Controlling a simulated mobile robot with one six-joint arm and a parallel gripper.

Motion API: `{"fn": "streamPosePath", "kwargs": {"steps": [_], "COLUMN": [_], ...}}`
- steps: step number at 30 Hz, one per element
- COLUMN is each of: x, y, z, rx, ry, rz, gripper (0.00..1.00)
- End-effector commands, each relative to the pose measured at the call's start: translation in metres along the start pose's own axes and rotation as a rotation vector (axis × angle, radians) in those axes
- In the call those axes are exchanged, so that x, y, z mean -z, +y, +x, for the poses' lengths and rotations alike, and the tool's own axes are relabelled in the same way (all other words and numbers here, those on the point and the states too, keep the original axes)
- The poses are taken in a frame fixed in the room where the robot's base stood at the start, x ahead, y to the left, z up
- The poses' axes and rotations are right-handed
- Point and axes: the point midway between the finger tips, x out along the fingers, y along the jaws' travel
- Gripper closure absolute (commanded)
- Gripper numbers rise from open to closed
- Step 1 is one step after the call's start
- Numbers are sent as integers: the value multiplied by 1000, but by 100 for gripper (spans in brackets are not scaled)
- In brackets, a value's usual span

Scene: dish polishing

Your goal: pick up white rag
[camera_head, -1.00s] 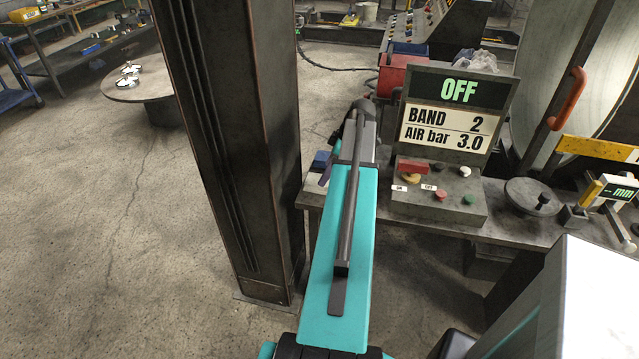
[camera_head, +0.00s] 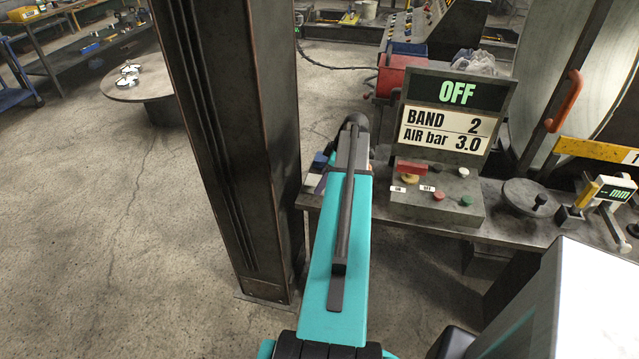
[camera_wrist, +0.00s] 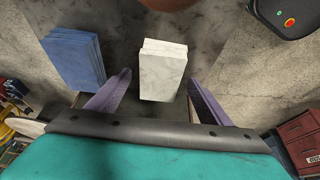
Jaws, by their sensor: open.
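The white rag (camera_wrist: 162,72) is a folded, block-like stack on the grey table top in the wrist view, just above the middle. My gripper (camera_wrist: 158,82) is open, with one purple finger to the left of the rag and one to its right. Gaps show between the fingers and the rag's sides. How far the fingers are above the table is hard to tell. In the head view my arm hides the white rag and most of the gripper.
A folded blue rag stack (camera_wrist: 72,58) lies left of the white one. A control panel with an OFF display (camera_head: 458,92) stands on the bench right of my arm. A dark steel column (camera_head: 235,150) stands close on the left. A red box (camera_wrist: 300,138) shows at lower right.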

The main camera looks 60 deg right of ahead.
Motion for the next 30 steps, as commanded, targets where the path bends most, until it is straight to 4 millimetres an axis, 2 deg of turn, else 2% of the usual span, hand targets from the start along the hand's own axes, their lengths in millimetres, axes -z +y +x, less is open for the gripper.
{"fn": "streamPosePath", "kwargs": {"steps": [7, 24, 26, 30], "x": [1, 1, 1, 1], "y": [0, 0, 0, 0], "z": [16, 17, 17, 17], "rx": [1, 0, 0, 0], "ry": [0, 0, 0, 0], "rz": [-2, -2, -2, -2], "gripper": [27, 27, 34, 58]}}
